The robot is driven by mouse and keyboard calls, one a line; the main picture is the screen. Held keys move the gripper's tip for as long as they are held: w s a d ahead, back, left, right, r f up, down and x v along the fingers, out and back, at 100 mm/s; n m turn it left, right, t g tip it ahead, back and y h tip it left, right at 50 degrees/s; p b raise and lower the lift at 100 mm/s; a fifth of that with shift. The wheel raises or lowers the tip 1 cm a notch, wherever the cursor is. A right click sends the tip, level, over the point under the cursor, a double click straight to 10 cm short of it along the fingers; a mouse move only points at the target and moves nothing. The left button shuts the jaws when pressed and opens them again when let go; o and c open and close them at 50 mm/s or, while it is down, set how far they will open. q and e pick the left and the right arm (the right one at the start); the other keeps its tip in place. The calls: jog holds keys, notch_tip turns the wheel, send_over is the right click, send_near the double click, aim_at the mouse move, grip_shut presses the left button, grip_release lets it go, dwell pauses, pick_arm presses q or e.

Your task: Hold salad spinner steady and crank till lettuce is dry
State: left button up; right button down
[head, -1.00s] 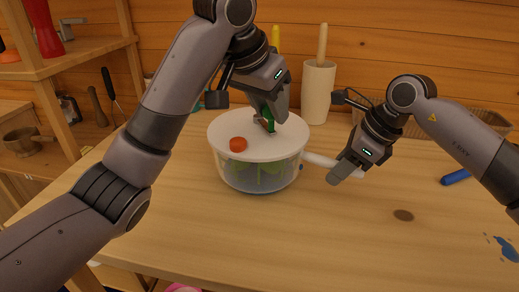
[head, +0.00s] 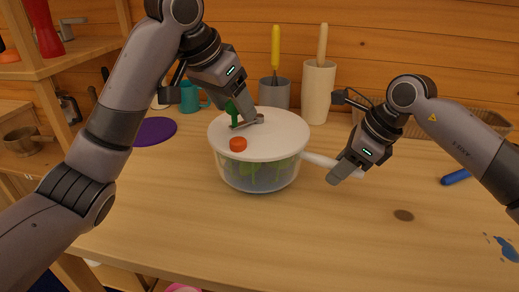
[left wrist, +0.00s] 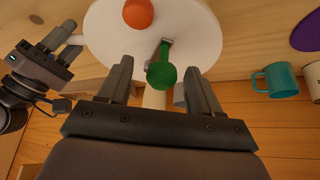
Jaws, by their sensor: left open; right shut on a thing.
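The salad spinner (head: 262,170) stands upright on the wooden table, with a white lid (head: 285,130) and a clear bowl with green lettuce (head: 255,180) inside. The crank's green knob (head: 232,108) rises from a metal arm on the lid; the knob also shows in the left wrist view (left wrist: 161,75). My left gripper (head: 238,108) is open above the lid, its fingers apart on either side of the green knob. My right gripper (head: 346,172) is shut on the white side handle (head: 318,159) of the spinner.
An orange button (head: 238,144) sits on the lid. Behind the spinner stand a grey pot (head: 274,92) and a cream holder (head: 318,92) with utensils. A teal mug (head: 190,97) and purple disc (head: 152,131) are at the left. The table front is clear.

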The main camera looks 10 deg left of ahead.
pick_arm(q)
jog(key=v, duration=0.7)
dwell(0.6)
pick_arm(e)
jog(key=c, duration=0.8)
grip_release()
jog(key=shift+o, duration=0.2)
